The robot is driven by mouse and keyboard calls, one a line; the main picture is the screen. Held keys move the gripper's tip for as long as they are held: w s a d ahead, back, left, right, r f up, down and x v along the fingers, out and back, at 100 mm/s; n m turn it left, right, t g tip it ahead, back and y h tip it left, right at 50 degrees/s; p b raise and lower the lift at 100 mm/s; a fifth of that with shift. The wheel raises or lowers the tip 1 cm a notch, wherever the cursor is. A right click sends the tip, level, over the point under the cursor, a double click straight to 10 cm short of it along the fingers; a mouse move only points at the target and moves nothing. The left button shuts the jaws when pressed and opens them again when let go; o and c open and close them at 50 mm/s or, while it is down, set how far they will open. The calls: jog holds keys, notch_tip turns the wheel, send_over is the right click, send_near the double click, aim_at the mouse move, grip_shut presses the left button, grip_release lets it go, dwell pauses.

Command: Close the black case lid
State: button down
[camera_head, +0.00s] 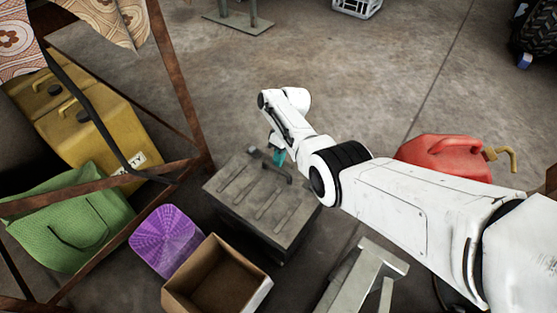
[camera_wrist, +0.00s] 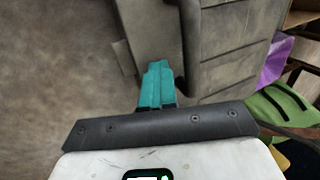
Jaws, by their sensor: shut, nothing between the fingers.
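The black case (camera_head: 270,227) stands on the floor in the middle of the head view, looking dark grey. Its ribbed lid (camera_head: 245,190) lies down flat over the body, with a dark handle at the far edge. I cannot tell whether a small gap is left under it. My gripper (camera_head: 279,157) is at that far edge, by the handle, its teal fingers shut and empty. In the wrist view the fingers (camera_wrist: 157,72) point at the case edge beside the handle (camera_wrist: 188,55), and the ribbed lid (camera_wrist: 235,40) fills the upper right. Contact cannot be told.
A purple basket (camera_head: 165,240) and an open cardboard box (camera_head: 215,282) stand close to the case at lower left. A green bag (camera_head: 70,215) and yellow cans (camera_head: 85,125) sit by a rusty rack. A red fuel can (camera_head: 445,155) is at right.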

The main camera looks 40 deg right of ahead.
jog(key=shift+s+f, duration=0.15)
jog(key=shift+f, duration=0.35)
jog(key=shift+s+f, duration=0.15)
jog(key=shift+f, duration=0.35)
jog(key=shift+d+r, duration=0.1)
jog(key=p+v, duration=0.6)
jog(key=v, duration=0.6)
jog(key=shift+w+a+r, duration=0.25)
jog(key=shift+w+r, duration=0.05)
jog(key=shift+w, duration=0.05)
jog(key=shift+a, duration=0.1)
